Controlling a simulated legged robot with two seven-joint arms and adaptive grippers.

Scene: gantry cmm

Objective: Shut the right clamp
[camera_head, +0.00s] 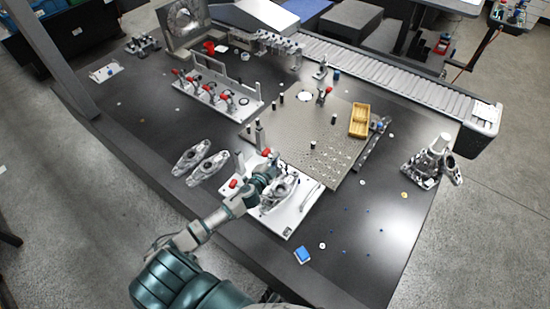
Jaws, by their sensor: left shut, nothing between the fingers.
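A white fixture plate (297,218) lies near the front edge of the dark table and carries a grey cast metal part (282,194). Two red clamp handles show at the plate: the left one (233,183) and the right one (266,152). The right handle tip stands up just beyond my left gripper. My left gripper (271,172) is shut and empty over the plate, close to the right clamp; I cannot tell whether they touch. My wrist and gripper hide much of the clamp bases, so whether the right clamp is open is unclear. My right gripper is out of view.
Two loose castings (198,162) lie left of the plate. A perforated metal plate (318,135) with pins and a yellow tray (359,120) lies behind. A longer fixture with red clamps (217,92) stands farther back. A blue block (302,255) lies in front. The right front table is mostly clear.

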